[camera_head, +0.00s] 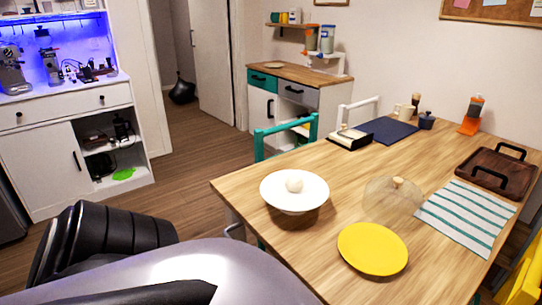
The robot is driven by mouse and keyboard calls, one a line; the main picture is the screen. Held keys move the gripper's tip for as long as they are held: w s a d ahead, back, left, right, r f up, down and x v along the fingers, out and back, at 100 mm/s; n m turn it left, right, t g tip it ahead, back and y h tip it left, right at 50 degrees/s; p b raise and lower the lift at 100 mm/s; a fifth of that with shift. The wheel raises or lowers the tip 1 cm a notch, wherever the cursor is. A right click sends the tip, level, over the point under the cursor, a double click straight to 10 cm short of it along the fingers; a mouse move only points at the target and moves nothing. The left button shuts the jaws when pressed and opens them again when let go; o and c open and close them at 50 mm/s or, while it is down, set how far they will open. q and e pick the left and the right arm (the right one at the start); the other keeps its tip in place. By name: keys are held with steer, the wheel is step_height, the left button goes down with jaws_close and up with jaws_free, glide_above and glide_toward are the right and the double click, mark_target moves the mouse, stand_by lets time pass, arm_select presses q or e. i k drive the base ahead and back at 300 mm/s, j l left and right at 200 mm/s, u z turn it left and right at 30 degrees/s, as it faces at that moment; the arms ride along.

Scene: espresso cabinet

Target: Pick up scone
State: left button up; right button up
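A small pale round item (294,184), which looks like the scone, sits in the middle of a white raised stand (275,192) near the left edge of the wooden table. A clear dome cover with a wooden knob (397,182) stands on the table to the right of the stand, apart from it. A yellow plate (372,249) lies in front of the dome. Part of my own black and grey body shows at the bottom left. No gripper fingers of either arm show in this view.
A striped cloth (466,217) and a dark wooden tray with black handles (500,170) lie on the table's right. A blue mat (387,131) and small jars are at the back. A green chair (286,137) stands behind the table. Floor is free on the left.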

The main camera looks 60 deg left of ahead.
mark_target(294, 183)
steer(key=u, duration=1.75)
steer(key=i+j, duration=0.15)
steer(key=j, duration=0.2)
steer(key=i+j, duration=0.15)
steer(key=j, duration=0.2)
steer(key=i+j+z, duration=0.1)
steer(key=j, duration=0.3)
steer(key=i+j, duration=0.15)
steer(key=j, duration=0.2)
steer(key=i+j, duration=0.1)
steer(key=j, duration=0.3)
steer(key=i+l+z, duration=0.05)
